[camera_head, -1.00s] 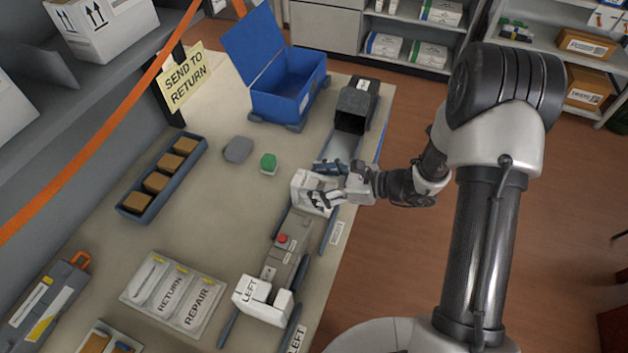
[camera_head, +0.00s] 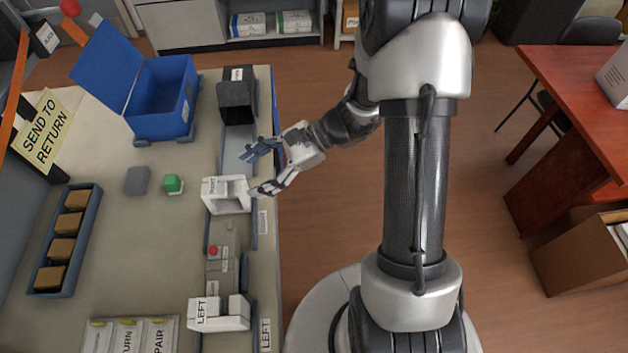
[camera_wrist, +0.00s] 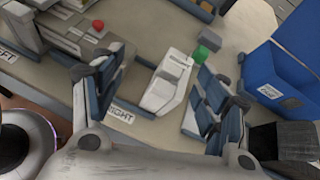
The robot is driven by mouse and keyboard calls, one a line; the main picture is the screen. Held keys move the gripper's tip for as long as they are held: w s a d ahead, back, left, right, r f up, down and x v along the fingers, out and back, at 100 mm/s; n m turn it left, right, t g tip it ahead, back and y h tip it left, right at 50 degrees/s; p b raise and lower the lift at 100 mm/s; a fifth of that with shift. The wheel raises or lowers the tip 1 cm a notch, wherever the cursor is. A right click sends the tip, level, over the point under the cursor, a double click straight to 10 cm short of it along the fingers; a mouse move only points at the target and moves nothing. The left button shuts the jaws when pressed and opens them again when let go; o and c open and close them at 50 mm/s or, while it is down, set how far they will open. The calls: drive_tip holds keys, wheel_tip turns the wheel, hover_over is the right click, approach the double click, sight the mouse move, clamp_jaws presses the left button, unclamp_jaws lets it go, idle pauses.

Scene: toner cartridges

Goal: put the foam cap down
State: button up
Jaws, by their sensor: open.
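A white foam cap (camera_head: 225,206) sits upright on the rail fixture, above the grey cartridge (camera_head: 226,236) in the head view. I cannot tell whether they touch. My gripper (camera_head: 262,168) is open and empty just right of the cap, its fingers spread toward it and apart from it. In the wrist view the cap (camera_wrist: 166,88) shows between the open fingers (camera_wrist: 155,75), with gaps on both sides. A second white cap (camera_head: 215,315), marked LEFT, sits at the cartridge's other end.
A blue open bin (camera_head: 160,100) and a dark box-like chute (camera_head: 237,100) stand at the back. A green block (camera_head: 173,184) and a grey block (camera_head: 137,181) lie left of the cap. A tray of brown boxes (camera_head: 66,240) is further left.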

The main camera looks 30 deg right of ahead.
drive_tip(key=s+r+n+g+h, duration=0.2)
drive_tip(key=s+r+n+h, duration=0.4)
drive_tip(key=s+r+n, duration=0.6)
drive_tip(key=s+d+r+n+t+h, duration=0.4)
drive_tip(key=s+d+n+h, duration=0.2)
drive_tip(key=s, duration=0.1)
drive_tip(key=shift+r, duration=0.35)
drive_tip(key=shift+c, duration=0.5)
